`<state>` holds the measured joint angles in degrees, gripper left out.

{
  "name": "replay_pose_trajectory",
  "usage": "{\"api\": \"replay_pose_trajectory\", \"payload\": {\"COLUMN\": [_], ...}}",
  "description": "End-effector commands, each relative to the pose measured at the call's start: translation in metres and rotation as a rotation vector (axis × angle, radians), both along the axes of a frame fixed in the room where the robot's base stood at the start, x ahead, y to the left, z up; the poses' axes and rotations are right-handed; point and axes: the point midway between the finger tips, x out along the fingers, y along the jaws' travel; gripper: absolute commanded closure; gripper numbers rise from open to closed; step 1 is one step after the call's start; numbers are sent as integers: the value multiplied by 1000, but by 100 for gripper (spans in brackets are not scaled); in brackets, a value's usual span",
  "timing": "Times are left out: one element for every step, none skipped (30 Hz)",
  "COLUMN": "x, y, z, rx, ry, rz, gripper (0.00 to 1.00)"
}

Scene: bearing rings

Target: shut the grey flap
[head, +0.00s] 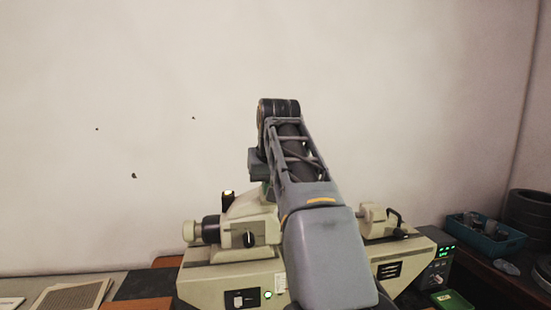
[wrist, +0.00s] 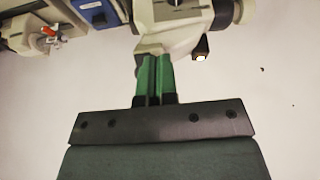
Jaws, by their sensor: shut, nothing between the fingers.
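I cannot make out a grey flap for certain in either view. The beige machine (head: 225,275) stands in front of me in the head view, and my arm hides its middle. It also shows upside down along the top of the wrist view (wrist: 180,12). My gripper (wrist: 155,62) shows in the wrist view with its green fingers together and nothing between them. Its tips are in front of the machine's beige housing in that view; I cannot tell whether they touch. In the head view my gripper is mostly hidden behind my arm.
A blue-green bin (head: 485,236) with small parts stands at the right, next to stacked dark rings (head: 528,215). A control box with a green display (head: 437,268) and a small green box (head: 452,301) are nearer. A beige pad (head: 75,295) lies at the left. The wall behind is bare.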

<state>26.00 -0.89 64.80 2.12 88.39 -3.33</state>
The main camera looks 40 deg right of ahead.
Motion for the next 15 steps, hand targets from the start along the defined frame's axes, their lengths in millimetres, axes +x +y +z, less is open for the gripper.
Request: {"api": "replay_pose_trajectory", "payload": {"x": [-1, -3, -5, -6, -8, -9, -9, -10, -10, -9, -8, -7, -5, -3, 0], "y": [-9, -13, -17, -20, -22, -24, -26, -27, -28, -29, -30, -32, -33, -33, -35], "z": [31, 41, 52, 59, 65, 71, 74, 76, 77, 76, 74, 71, 67, 63, 56], "rx": [-6, -8, -12, -14, -16, -19, -19, -20, -21, -22, -22, -23, -23, -22, -23], "ry": [-10, -15, -21, -24, -28, -32, -33, -33, -35, -35, -36, -37, -37, -36, -37], "rz": [-19, -28, -37, -43, -48, -53, -56, -59, -61, -63, -64, -64, -65, -65, -64], "gripper": [100, 100, 100, 100, 100, 100, 100, 100, 100, 100, 100, 100, 100, 100, 100]}}
